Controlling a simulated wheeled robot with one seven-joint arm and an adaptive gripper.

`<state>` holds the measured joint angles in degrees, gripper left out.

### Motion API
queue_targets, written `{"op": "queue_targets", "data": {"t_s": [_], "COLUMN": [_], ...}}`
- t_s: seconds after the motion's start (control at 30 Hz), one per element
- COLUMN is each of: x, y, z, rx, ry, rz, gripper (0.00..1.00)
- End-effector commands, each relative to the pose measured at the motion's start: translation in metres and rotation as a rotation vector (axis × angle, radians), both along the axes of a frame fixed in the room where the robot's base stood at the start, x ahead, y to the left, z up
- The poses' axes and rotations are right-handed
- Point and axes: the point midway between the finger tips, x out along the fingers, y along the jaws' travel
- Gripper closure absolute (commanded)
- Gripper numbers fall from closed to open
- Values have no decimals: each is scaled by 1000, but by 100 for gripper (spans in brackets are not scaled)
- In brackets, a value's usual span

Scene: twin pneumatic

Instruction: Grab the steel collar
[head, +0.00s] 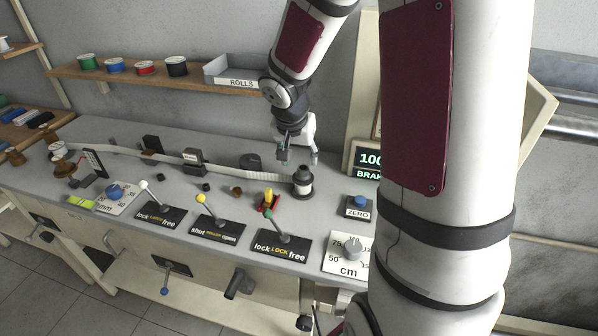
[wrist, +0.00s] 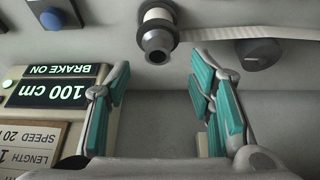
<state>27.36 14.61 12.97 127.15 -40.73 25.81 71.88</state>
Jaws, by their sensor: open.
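A grey metallic ring-ended piece that looks like the steel collar (wrist: 156,39) sits on the end of a spindle with a white roll in the wrist view. In the head view the dark-based spindle (head: 302,188) stands near the bench's back right, with the tape running to it; the collar is too small there to make out surely. My gripper (head: 299,158) is above and just behind that spindle. In the wrist view my gripper (wrist: 160,75) is open, its two teal-padded fingers apart with nothing between them. The collar is beyond the fingertips, apart from them.
A display (head: 368,160) reading 100 and BRAKE stands right of the spindle. A blue ZERO button (head: 361,201) is in front of it. A dark round piece (head: 250,161) lies behind the tape.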

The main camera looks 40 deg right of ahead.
Motion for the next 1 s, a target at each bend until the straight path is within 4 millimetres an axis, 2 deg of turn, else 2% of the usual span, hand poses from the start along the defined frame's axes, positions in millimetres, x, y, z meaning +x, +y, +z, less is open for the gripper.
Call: {"op": "queue_targets", "data": {"t_s": [0.27, 0.53, 0.83, 0.87, 1.0], "x": [3, 12, 13, 13, 13], "y": [-6, -18, -20, -20, -20], "z": [-20, -53, -57, -57, -57], "rx": [2, 1, 0, 0, 0], "ry": [3, 1, -1, -1, -1], "rz": [1, 1, 1, 1, 1], "gripper": [51, 51, 51, 54, 85]}}
